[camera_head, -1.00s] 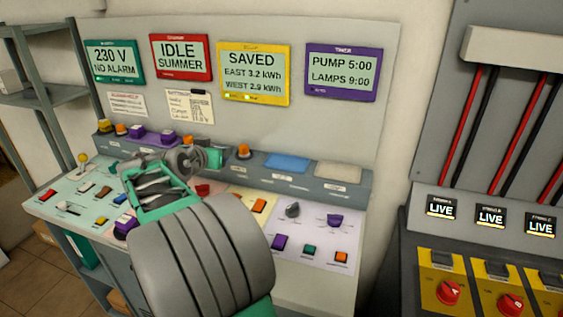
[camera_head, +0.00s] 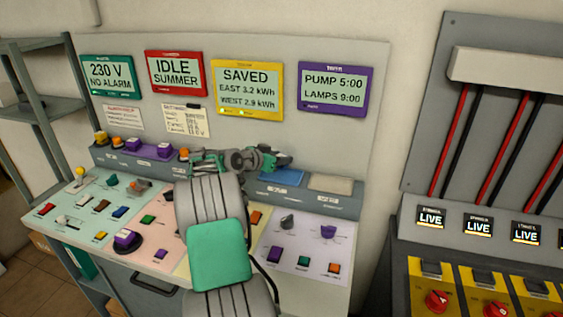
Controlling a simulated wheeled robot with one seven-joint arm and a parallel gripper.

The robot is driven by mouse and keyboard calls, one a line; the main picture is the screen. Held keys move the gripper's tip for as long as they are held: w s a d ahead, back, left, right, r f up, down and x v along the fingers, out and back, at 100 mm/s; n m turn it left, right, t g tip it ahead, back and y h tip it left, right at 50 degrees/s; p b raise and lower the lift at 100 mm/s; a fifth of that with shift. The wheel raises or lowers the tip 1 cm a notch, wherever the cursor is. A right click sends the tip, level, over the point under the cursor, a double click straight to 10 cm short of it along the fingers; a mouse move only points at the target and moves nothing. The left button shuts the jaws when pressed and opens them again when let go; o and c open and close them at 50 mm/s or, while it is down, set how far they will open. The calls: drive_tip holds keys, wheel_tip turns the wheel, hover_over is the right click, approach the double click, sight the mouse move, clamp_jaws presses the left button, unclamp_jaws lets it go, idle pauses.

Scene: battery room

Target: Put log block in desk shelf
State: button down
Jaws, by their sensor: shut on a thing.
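My gripper (camera_head: 284,160) is at the back of the desk, in front of the raised ledge and left of the purple-framed display. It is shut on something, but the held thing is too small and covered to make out. I cannot pick out the log block for certain. The desk shelf appears to be the long grey ledge (camera_head: 345,201) along the back of the sloped desk. A blue panel (camera_head: 285,178) and a beige panel (camera_head: 330,184) lie on its right part, the blue one just below my gripper. My arm hides the ledge's middle.
The sloped desk (camera_head: 292,292) carries several coloured buttons and knobs, including a large purple knob (camera_head: 126,242). Several displays hang on the back panel (camera_head: 345,140). A switch cabinet (camera_head: 395,235) stands at right, a grey rack (camera_head: 40,108) at left.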

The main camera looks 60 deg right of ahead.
sight(281, 167)
drive_tip(key=shift+d+f+p, duration=0.35)
drive_tip(key=shift+d+f, duration=0.1)
drive_tip(key=shift+f, duration=0.2)
wheel_tip(281, 167, down, 3)
drive_tip(key=shift+w+r+p, duration=0.1)
drive_tip(key=shift+r+p, duration=0.1)
drive_tip(key=shift+p, duration=0.5)
drive_tip(key=shift+f, duration=0.1)
drive_tip(key=shift+b, duration=0.3)
drive_tip(key=shift+f, duration=0.2)
drive_tip(key=c, duration=0.9)
unclamp_jaws()
drive_tip(key=shift+r, duration=0.1)
drive_tip(key=shift+o, duration=0.2)
